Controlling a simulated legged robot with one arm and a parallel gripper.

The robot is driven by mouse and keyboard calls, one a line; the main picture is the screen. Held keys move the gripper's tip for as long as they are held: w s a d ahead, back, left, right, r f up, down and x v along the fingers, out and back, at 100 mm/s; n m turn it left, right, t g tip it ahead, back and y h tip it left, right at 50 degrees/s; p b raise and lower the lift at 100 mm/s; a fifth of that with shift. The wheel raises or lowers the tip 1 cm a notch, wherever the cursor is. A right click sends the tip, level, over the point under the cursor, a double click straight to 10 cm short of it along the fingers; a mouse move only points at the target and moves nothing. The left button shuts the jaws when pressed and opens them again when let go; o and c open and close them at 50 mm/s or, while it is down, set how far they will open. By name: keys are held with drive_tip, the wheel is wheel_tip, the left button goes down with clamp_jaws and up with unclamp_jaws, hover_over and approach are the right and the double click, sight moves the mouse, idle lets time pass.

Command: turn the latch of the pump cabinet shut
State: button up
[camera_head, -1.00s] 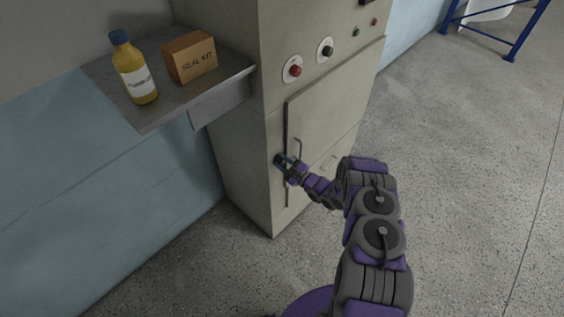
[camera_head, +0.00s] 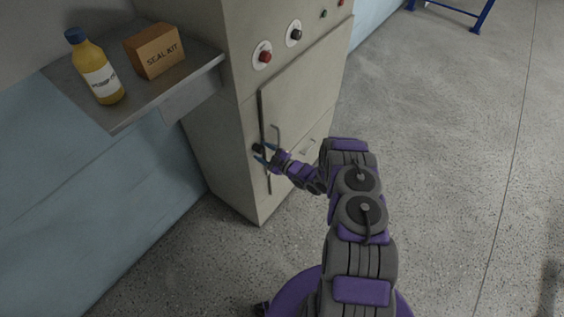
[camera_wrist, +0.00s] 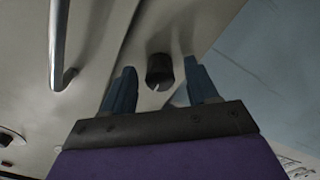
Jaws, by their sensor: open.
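The pump cabinet (camera_head: 208,140) is a tall beige-grey box with a door (camera_head: 300,100) on its front. The latch (camera_wrist: 159,70) is a dark round knob with a pale mark, left of the door's edge; it also shows in the head view (camera_head: 258,148). My gripper (camera_wrist: 160,86) is open. Its two blue fingers stand on either side of the latch, with a visible gap to each side in the wrist view. In the head view my gripper (camera_head: 266,154) is at the latch. I cannot tell whether a finger touches it.
A bar handle (camera_wrist: 58,45) stands out from the door beside the latch. Red (camera_head: 264,56) and black (camera_head: 295,36) knobs sit above the door. A shelf (camera_head: 140,112) at left holds a yellow bottle (camera_head: 100,75) and a seal kit box (camera_head: 155,50).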

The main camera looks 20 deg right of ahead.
drive_tip(key=p+v, duration=0.1)
drive_tip(key=v, duration=1.5)
drive_tip(key=shift+p, duration=0.4)
